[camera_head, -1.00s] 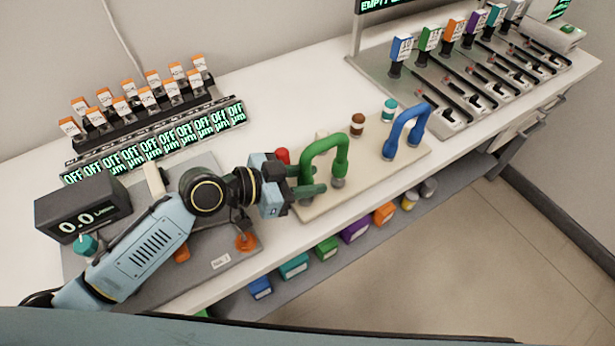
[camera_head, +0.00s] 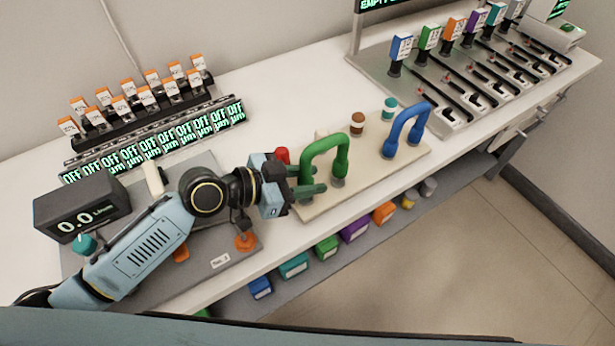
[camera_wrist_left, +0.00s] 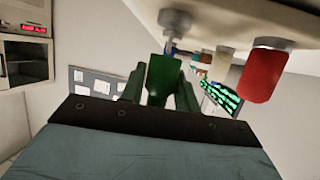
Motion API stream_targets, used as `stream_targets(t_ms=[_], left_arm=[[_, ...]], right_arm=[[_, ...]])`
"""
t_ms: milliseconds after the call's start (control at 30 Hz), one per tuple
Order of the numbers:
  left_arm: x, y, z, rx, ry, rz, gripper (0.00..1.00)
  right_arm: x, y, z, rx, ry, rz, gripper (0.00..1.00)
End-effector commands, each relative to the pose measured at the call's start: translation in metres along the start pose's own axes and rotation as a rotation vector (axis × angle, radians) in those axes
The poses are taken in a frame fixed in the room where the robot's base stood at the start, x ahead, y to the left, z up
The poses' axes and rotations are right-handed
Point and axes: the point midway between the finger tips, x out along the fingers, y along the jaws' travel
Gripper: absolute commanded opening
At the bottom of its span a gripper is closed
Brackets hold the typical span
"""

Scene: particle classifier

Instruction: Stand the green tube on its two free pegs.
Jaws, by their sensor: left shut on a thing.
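The green tube (camera_head: 325,141) is an upside-down U over the beige board (camera_head: 375,178). Its right leg end is over or on a metal peg (camera_head: 338,182); I cannot tell whether it is seated. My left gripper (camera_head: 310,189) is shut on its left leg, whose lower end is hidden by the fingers. In the left wrist view the green tube (camera_wrist_left: 160,78) shows between the dark green fingers, close to a metal peg (camera_wrist_left: 175,20). My right gripper is not in view.
A blue tube (camera_head: 408,125) stands on the board to the right. Brown (camera_head: 357,127) and teal (camera_head: 389,113) caps are behind, and a red one (camera_head: 283,155) is beside my gripper. A display box (camera_head: 83,208) is at left. Several coloured boxes sit on the lower shelf (camera_head: 275,290).

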Motion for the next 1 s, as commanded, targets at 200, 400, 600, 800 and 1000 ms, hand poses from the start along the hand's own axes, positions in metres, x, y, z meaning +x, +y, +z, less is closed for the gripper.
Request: stream_targets(t_ms=[200,400,600,800,1000], left_arm=[[0.002,0.0,0.006,0.0,0.001,-0.001,0.05],[0.004,0.0,0.011,0.0,0.001,-0.001,0.05],[0.004,0.0,0.01,-0.001,0.0,0.0,0.56],[0.004,0.0,0.011,-0.001,-0.002,0.001,0.56],[0.004,0.001,0.012,-0.002,-0.004,0.002,0.56]], right_arm=[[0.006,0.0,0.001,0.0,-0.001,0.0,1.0],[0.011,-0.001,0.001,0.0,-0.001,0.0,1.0],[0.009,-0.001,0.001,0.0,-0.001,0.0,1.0],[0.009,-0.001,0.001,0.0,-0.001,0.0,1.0],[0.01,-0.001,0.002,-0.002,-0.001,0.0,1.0]])
